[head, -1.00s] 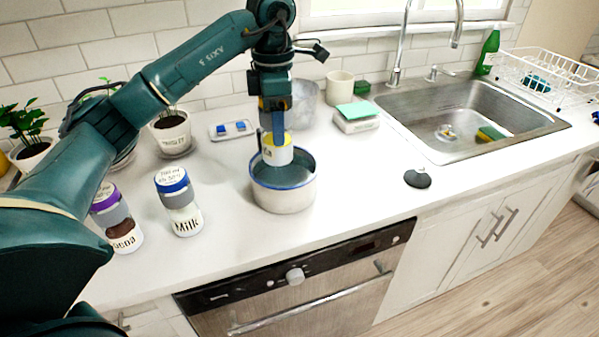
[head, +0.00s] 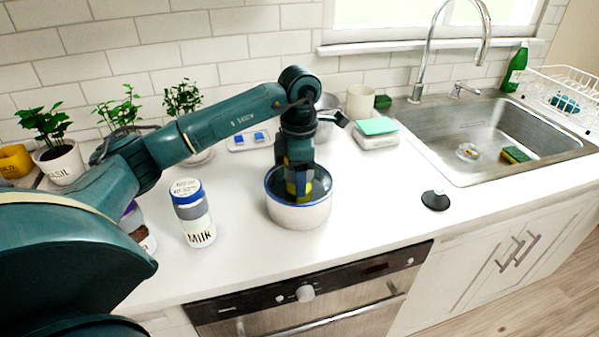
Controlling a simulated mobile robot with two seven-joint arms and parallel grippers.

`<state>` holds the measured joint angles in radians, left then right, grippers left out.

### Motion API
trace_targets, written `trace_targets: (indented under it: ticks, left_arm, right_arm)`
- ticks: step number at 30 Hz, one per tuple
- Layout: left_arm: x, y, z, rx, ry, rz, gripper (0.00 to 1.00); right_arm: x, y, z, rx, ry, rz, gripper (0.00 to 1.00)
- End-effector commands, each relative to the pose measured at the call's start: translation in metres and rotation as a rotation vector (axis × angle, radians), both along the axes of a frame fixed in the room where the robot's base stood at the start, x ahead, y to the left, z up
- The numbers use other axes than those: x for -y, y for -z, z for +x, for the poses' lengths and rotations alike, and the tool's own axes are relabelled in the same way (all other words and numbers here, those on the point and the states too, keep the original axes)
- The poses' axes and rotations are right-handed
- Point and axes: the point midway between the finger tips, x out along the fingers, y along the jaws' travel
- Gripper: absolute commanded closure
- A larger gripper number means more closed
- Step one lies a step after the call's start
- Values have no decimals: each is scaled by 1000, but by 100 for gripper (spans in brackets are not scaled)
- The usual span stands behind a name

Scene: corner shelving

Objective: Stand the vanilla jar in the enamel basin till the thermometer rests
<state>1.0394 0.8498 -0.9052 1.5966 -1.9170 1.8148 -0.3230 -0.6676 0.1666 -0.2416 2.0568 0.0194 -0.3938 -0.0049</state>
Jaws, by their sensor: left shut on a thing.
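The white enamel basin (head: 300,215) with a blue rim stands on the counter and holds dark liquid or has a dark inside. My left gripper (head: 299,178) points down into it, shut on a jar with a yellow lid (head: 307,189). The jar is inside the basin, mostly hidden by the gripper and basin wall; its label is not readable now, and I cannot tell whether it touches the bottom. I cannot make out a thermometer. My right gripper is not in view.
A blue-lidded Milk jar (head: 194,215) stands left of the basin, with another jar (head: 147,240) partly behind my arm. A black object (head: 435,200) lies to the right. Behind are a tray with blue pieces (head: 239,144), a cream mug (head: 360,101) and a sponge box (head: 377,137).

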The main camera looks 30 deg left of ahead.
Motion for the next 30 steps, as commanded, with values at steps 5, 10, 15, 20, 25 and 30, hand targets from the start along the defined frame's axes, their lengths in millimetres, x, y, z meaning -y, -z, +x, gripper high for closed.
trace_targets:
  ticks: [5,10,15,20,25,30]
  left_arm:
    - [0,0,0,2,0,-1,77]
    - [0,2,0,0,0,0,40]
    - [0,2,0,0,0,0,26]
    - [0,2,0,0,0,0,25]
    - [0,-4,0,1,0,-1,25]
    - [0,-26,1,4,0,-1,25]
  right_arm:
    - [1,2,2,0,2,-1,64]
    - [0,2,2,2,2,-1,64]
    - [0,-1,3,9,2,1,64]
    - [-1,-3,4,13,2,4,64]
    - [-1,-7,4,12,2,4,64]
    - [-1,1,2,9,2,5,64]
